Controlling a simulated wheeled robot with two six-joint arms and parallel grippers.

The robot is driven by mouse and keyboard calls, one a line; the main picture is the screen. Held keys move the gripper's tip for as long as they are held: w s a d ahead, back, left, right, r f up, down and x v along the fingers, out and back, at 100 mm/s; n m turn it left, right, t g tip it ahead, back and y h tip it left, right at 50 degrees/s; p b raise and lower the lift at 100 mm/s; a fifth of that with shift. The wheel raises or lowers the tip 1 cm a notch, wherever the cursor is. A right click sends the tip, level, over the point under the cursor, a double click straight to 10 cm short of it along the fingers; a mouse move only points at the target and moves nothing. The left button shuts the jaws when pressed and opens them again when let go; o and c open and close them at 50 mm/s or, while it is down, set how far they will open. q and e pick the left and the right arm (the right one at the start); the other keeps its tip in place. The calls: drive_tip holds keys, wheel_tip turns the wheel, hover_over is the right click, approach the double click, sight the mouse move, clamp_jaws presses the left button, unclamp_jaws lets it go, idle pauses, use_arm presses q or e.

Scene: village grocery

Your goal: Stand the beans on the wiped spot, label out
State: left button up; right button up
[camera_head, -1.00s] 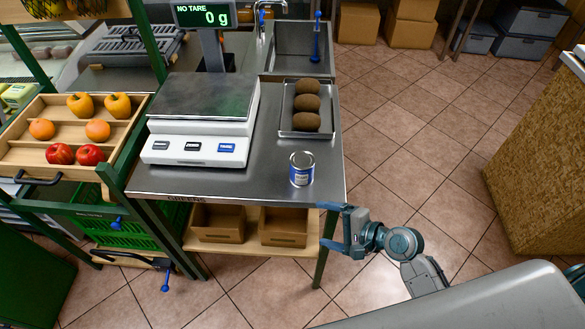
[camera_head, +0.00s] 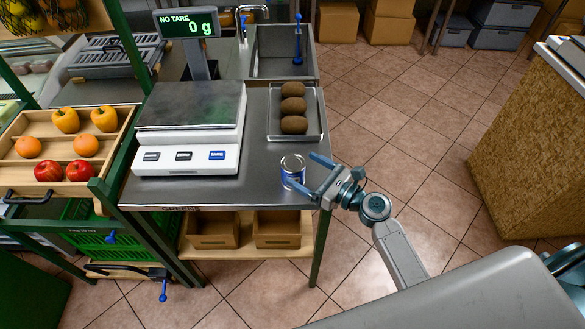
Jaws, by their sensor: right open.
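My right gripper (camera_head: 307,174) is open at the counter's right edge. Its blue fingers point left, at the can's right side. One finger is behind and one in front; I cannot tell whether they touch the can. The label's front is partly hidden by the near finger. No wiped spot can be told apart on the counter. My left gripper is not in view.
A white scale (camera_head: 190,145) reading 0 g fills the counter's left. A metal tray (camera_head: 312,131) with three brown, fuzzy fruits lies behind the can. A fruit crate (camera_head: 15,168) stands at the left. Bare counter lies between scale and can.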

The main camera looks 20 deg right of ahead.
sight(288, 162)
drive_tip(key=shift+w+a, duration=0.45)
drive_tip(key=shift+w, duration=0.15)
drive_tip(key=x, duration=0.1)
drive_tip(key=p+x, duration=0.1)
drive_tip(key=x, duration=0.2)
drive_tip(key=shift+w+a+f+p, duration=0.1)
drive_tip(key=shift+f+p, duration=0.25)
drive_tip(key=shift+p, duration=0.05)
drive_tip(key=shift+w+a+f, duration=0.1)
drive_tip(key=shift+w+a, duration=0.1)
drive_tip(key=shift+w, duration=0.1)
drive_tip(key=shift+s, duration=0.1)
drive_tip(key=shift+c, duration=0.4)
drive_tip(key=c, duration=1.1)
drive_tip(key=shift+c, duration=0.2)
